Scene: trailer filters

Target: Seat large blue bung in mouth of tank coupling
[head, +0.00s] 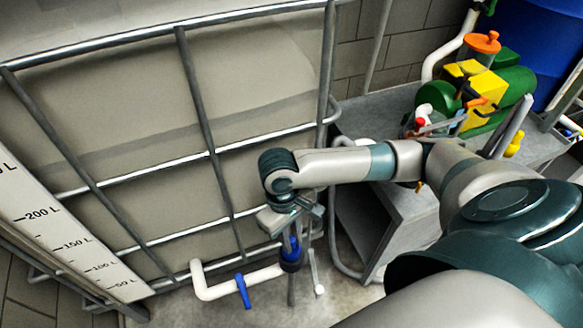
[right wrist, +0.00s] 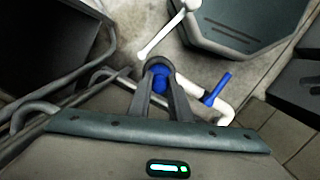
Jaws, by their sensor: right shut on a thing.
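My right gripper (head: 291,232) points down in front of the caged tank and is shut on the large blue bung (head: 293,246). In the right wrist view the bung (right wrist: 160,79) sits between the two grey fingers. The tank coupling (head: 290,264) is the dark collar at the end of the white pipe, directly below the bung. In the right wrist view a dark rim shows around the far side of the bung. I cannot tell how deep the bung sits in the mouth. My left gripper is not in view.
The white pipe (head: 215,293) carries a blue valve handle (head: 242,291) left of the coupling. The tank's metal cage (head: 208,130) stands close behind. A white rod (head: 316,273) is right of the coupling. A grey bench (head: 377,117) with coloured fittings and a blue drum (head: 548,40) are at right.

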